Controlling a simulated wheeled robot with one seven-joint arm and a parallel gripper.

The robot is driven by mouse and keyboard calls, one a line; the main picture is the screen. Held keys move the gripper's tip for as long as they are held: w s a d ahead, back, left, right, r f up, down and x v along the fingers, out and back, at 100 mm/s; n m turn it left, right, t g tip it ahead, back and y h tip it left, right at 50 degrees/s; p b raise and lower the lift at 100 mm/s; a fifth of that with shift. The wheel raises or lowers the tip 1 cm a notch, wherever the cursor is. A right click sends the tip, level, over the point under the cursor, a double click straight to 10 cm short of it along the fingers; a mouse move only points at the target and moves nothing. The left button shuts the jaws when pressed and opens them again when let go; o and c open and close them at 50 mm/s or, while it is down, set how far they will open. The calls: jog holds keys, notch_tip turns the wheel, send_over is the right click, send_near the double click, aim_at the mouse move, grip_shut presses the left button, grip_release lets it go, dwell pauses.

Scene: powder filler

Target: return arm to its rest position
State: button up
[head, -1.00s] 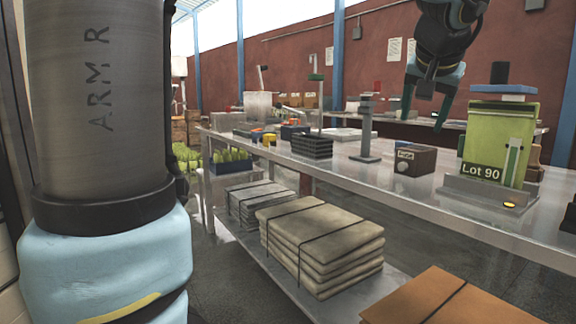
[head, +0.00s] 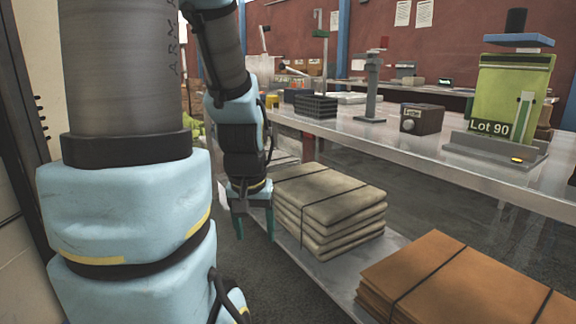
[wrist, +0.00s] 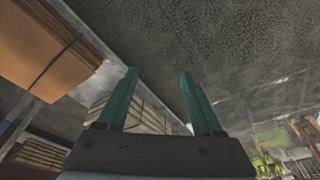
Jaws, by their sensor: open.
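My gripper (head: 253,222) hangs pointing down at the left of the table in the head view, its two teal fingers apart and nothing between them. My arm is folded in, with its forearm running down beside the upper arm. In the wrist view my gripper (wrist: 158,85) is also open and empty, with dark floor beyond the fingertips.
The steel table (head: 400,145) holds a green Lot 90 powder filler (head: 510,95), a small dark box (head: 422,118) and a post stand (head: 373,85). Strapped grey sacks (head: 325,205) and brown sheets (head: 455,280) lie on the lower shelf, the grey stack close right of my gripper.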

notch_tip(320, 180, down, 20)
jog(key=s+g+b, duration=0.1)
jog(key=s+b, duration=0.1)
jog(key=b, duration=1.6)
notch_tip(320, 180, up, 38)
jog(key=p, duration=3.8)
jog(key=shift+w+r, duration=0.15)
jog(key=shift+w, duration=0.1)
